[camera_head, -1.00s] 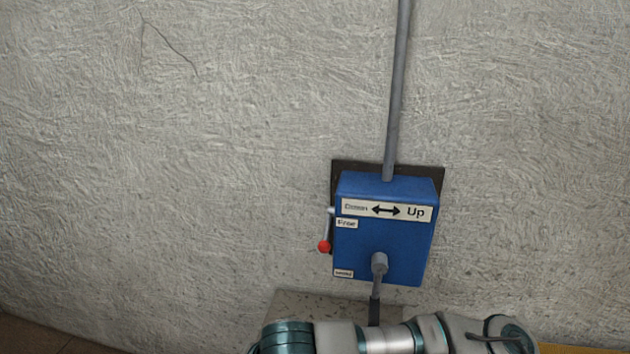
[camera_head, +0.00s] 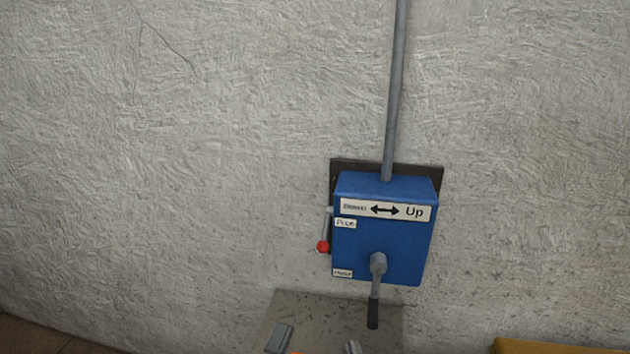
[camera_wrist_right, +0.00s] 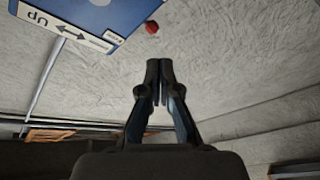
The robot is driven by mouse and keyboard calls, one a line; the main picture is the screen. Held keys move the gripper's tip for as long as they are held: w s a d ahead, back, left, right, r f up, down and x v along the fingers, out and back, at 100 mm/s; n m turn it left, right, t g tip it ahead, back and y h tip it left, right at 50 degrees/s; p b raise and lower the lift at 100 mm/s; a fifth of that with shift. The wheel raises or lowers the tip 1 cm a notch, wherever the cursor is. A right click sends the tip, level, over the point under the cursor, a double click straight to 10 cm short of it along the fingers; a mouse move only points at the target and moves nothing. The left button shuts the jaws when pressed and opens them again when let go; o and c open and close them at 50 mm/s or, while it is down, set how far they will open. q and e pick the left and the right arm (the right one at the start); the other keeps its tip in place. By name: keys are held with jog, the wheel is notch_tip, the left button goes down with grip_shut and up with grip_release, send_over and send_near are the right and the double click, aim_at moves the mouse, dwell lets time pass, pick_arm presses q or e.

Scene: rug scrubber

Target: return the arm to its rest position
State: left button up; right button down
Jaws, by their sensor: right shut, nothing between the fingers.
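My right gripper (camera_wrist_right: 159,72) shows in the right wrist view, its two dark fingers together with nothing held. It is apart from the blue control box (camera_head: 385,240) on the wall. The box has a lever with a dark handle (camera_head: 373,313) hanging down from its front and a red-knobbed lever (camera_head: 323,246) on its left side. In the right wrist view the box (camera_wrist_right: 95,18) appears upside down at the upper left, with the red knob (camera_wrist_right: 152,27) just beyond the fingertips in the picture. My left gripper is not in view.
A grey conduit (camera_head: 396,90) runs up the rough wall from the box. A speckled grey surface (camera_head: 335,315) lies below it, with small grey parts at the bottom edge that I cannot identify. A yellow edge (camera_head: 550,346) shows at lower right.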

jog(key=s+d+f+m+g+h, duration=0.1)
jog(key=s+d+f+m+g, duration=0.15)
jog(key=f, duration=0.45)
jog(key=s+d+f+m+g+h, duration=0.2)
jog(key=d+f+g, duration=0.1)
jog(key=f, duration=0.4)
jog(key=s+d+f+m+g, duration=0.3)
jog(key=s+d+f+g, duration=0.15)
jog(key=s+f, duration=0.6)
jog(key=s+d+f+m+g, duration=0.3)
jog(key=s+f+g, duration=0.4)
jog(key=s, duration=0.6)
jog(key=s+f, duration=0.2)
jog(key=f, duration=1.3)
jog(key=s+f, duration=0.2)
jog(key=f, duration=1.2)
jog(key=shift+s+a+f+g+h, duration=0.15)
jog(key=shift+s+f+g+h, duration=0.15)
jog(key=shift+f, duration=0.05)
jog(key=shift+w+a+n, duration=0.1)
jog(key=shift+w+n, duration=0.05)
jog(key=shift+n, duration=0.2)
